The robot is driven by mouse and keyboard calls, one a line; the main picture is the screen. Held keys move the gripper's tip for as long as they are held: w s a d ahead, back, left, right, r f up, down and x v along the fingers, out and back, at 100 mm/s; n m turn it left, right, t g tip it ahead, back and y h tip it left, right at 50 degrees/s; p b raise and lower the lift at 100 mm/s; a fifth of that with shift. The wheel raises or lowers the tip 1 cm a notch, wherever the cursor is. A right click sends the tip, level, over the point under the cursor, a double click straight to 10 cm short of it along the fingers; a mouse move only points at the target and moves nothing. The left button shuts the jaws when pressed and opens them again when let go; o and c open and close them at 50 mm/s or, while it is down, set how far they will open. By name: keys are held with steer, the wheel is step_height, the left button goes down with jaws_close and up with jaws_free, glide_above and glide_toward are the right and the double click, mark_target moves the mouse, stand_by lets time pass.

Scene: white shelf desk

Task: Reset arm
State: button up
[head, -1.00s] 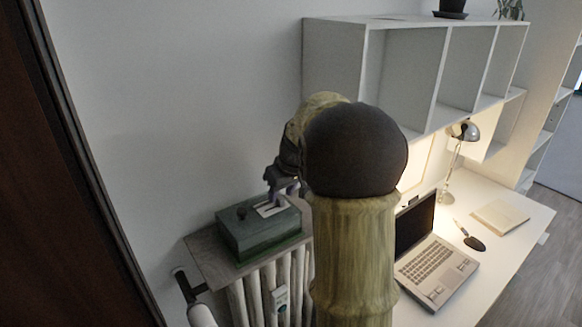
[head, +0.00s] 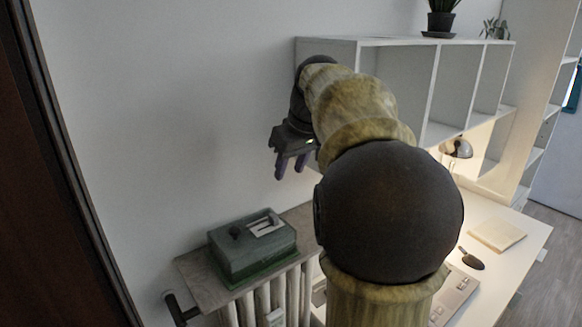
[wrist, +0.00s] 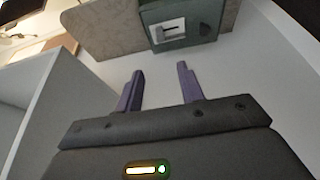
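My gripper (head: 290,173) hangs in the air near the wall, above and to the right of the green box. In the wrist view my gripper (wrist: 158,80) shows two purple fingers spread apart with nothing between them. My arm reaches up and across the middle of the head view and hides part of the desk and the laptop.
A dark green box (head: 262,258) with a pale slot on its lid sits on a shelf (head: 192,270) over a radiator. It also shows in the wrist view (wrist: 187,33). A white wall shelf (head: 408,85) stands close beside my arm. A desk (head: 520,213) holds a lamp and laptop.

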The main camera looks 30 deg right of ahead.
stand_by(0.4)
steer(key=s+a+f, duration=0.4)
steer(key=a+f, duration=0.1)
steer(key=f, duration=0.4)
steer(key=s+a+f+m+g, duration=0.1)
steer(key=s+a+f, duration=0.4)
steer(key=f, duration=0.4)
steer(key=s+a+f, duration=0.4)
steer(key=a+f, duration=0.2)
steer(key=f, duration=0.4)
steer(key=shift+s+g, duration=0.3)
steer(key=shift+g, duration=0.1)
steer(key=shift+w+a, duration=0.1)
steer(key=shift+a, duration=0.15)
steer(key=shift+c, duration=0.2)
